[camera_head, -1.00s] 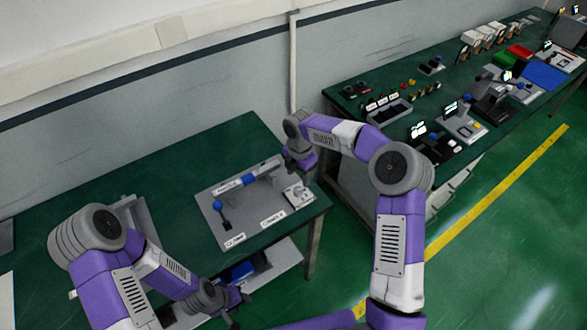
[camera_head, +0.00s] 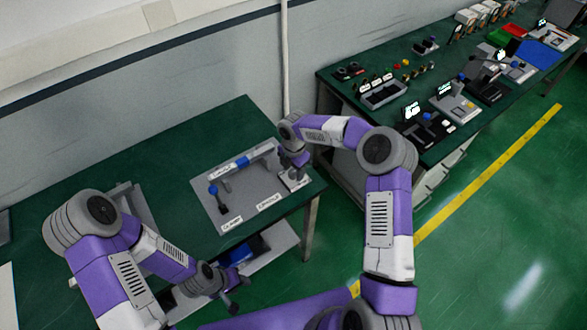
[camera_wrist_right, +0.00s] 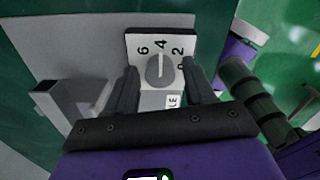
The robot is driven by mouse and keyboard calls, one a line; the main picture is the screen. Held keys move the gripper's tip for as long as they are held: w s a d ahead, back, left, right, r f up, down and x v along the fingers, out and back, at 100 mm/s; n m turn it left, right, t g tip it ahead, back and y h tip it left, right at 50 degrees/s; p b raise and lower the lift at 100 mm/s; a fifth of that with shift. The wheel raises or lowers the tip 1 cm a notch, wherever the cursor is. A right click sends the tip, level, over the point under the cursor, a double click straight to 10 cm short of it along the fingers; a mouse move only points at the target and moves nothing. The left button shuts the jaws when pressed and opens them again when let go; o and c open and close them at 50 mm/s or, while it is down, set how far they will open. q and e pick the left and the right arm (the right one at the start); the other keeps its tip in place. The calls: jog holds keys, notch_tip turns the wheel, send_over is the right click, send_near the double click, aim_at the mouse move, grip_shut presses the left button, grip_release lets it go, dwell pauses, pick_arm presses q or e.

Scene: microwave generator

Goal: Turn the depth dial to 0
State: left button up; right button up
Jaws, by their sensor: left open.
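The dial (camera_wrist_right: 160,70) is a grey knob on a light plate numbered 6, 4, 2 and a partly hidden 0; its ridge points near the 4. The plate's label is mostly hidden. The dial unit (camera_head: 297,183) sits at the right end of a grey panel (camera_head: 240,192) on the green table. My right gripper (camera_wrist_right: 160,80) is open, with one finger on each side of the knob and visible gaps between. In the head view this gripper (camera_head: 295,175) points down over the dial unit. My left gripper (camera_head: 233,287) is open and empty, low in front of the table.
The panel also carries a lever with a blue knob (camera_head: 213,190) and a blue-sleeved bar handle (camera_head: 242,162). A shelf (camera_head: 255,252) under the table holds a blue bin. A second green table (camera_head: 340,72) with several devices stands at the right.

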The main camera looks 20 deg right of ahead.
jog(key=c, duration=0.8)
jog(key=shift+c, duration=0.2)
jog(key=shift+m, duration=0.4)
jog(key=m+b, duration=0.1)
jog(key=m, duration=0.1)
jog(key=shift+m+b, duration=0.4)
jog(key=m+b, duration=0.1)
jog(key=m, duration=0.3)
jog(key=shift+m, duration=0.3)
jog(key=m+b, duration=0.1)
jog(key=m, duration=0.3)
jog(key=shift+m+b, duration=0.3)
jog(key=m, duration=0.4)
jog(key=shift+s+r+m+b, duration=0.1)
jog(key=shift+m+b, duration=0.3)
